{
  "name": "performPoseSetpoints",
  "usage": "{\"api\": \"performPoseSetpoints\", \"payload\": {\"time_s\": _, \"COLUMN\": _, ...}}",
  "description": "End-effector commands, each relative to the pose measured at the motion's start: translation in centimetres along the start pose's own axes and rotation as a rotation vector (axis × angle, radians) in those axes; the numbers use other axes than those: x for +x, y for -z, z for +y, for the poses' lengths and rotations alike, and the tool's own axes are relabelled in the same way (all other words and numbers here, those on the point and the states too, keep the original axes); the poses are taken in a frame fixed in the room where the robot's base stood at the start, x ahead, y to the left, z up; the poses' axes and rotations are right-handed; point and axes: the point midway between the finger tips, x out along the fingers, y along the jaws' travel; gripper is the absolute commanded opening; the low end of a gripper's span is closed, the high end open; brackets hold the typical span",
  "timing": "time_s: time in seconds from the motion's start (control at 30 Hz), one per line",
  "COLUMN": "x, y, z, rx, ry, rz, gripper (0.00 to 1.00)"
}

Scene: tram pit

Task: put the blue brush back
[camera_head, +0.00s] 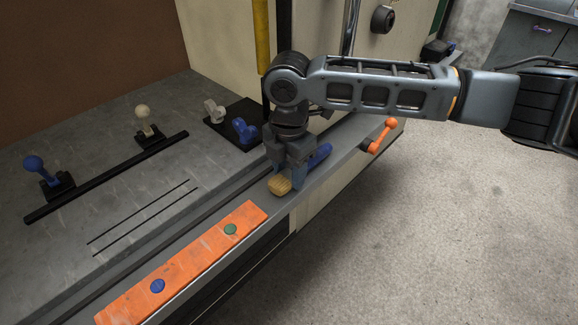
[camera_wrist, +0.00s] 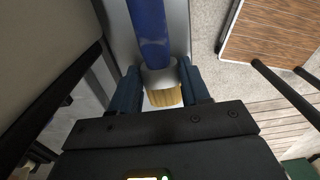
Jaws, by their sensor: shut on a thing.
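The blue brush has a blue handle (camera_head: 319,156) and yellow bristles (camera_head: 279,185). It lies at the grey ledge (camera_head: 346,142), handle pointing to the far right; I cannot tell if it touches the ledge. My gripper (camera_head: 287,184) points down and is shut on the brush near its bristle end. In the wrist view, my fingers (camera_wrist: 160,88) sit on both sides of the pale collar (camera_wrist: 159,74), with the blue handle (camera_wrist: 149,28) running up and the bristles (camera_wrist: 165,97) below. The collar is hidden in the head view.
An orange strip (camera_head: 190,262) with a blue button (camera_head: 157,286) and a green button (camera_head: 230,229) lies in front. Levers with a blue knob (camera_head: 33,163) and a white knob (camera_head: 142,112) stand left. A black plate (camera_head: 220,131) is behind my gripper. An orange handle (camera_head: 382,136) sticks out right.

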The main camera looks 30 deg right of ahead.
Motion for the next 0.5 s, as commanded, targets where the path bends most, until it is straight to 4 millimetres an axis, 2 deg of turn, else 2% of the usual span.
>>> {"api": "performPoseSetpoints", "payload": {"time_s": 0.17, "x": 0.11, "y": 0.00, "z": 0.01, "rx": 0.000, "ry": -0.001, "rz": 0.000, "gripper": 0.14}}
{"api": "performPoseSetpoints", "payload": {"time_s": 0.2, "x": 0.12, "y": 0.00, "z": 0.00, "rx": 0.000, "ry": 0.000, "rz": 0.000, "gripper": 0.50}}
{"api": "performPoseSetpoints", "payload": {"time_s": 0.43, "x": 0.10, "y": -0.01, "z": 0.00, "rx": 0.000, "ry": -0.001, "rz": 0.000, "gripper": 0.72}}
{"api": "performPoseSetpoints", "payload": {"time_s": 0.5, "x": 0.09, "y": -0.01, "z": 0.00, "rx": 0.000, "ry": -0.001, "rz": 0.000, "gripper": 0.72}}
